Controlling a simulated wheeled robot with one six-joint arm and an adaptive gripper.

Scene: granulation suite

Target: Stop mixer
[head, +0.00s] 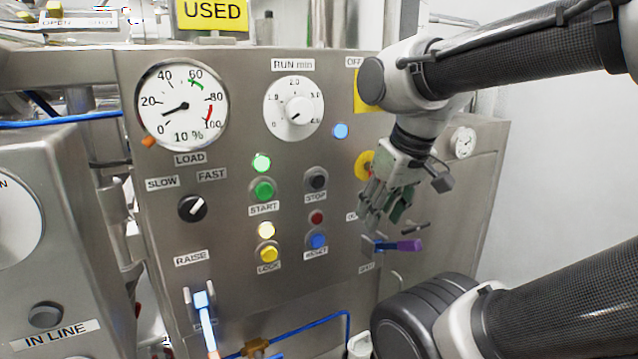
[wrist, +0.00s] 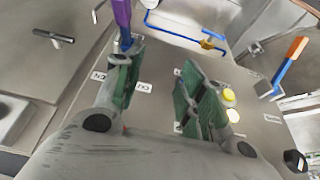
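The black STOP button (head: 317,179) is on the steel mixer panel (head: 235,240), above its STOP label. The green START button (head: 263,189) is to its left, with a bright green lamp (head: 261,162) above it. My gripper (head: 380,207) is open and empty, right of the STOP button and apart from it, in front of the panel. The wrist view also shows my gripper (wrist: 160,70) with its green-padded fingers spread. I cannot make out the STOP button in the wrist view.
A purple-handled lever (head: 408,245) sits just below my gripper. A blue button (head: 318,240) and a yellow button (head: 268,254) are below STOP. An orange-tipped blue lever (head: 205,318) projects at lower left.

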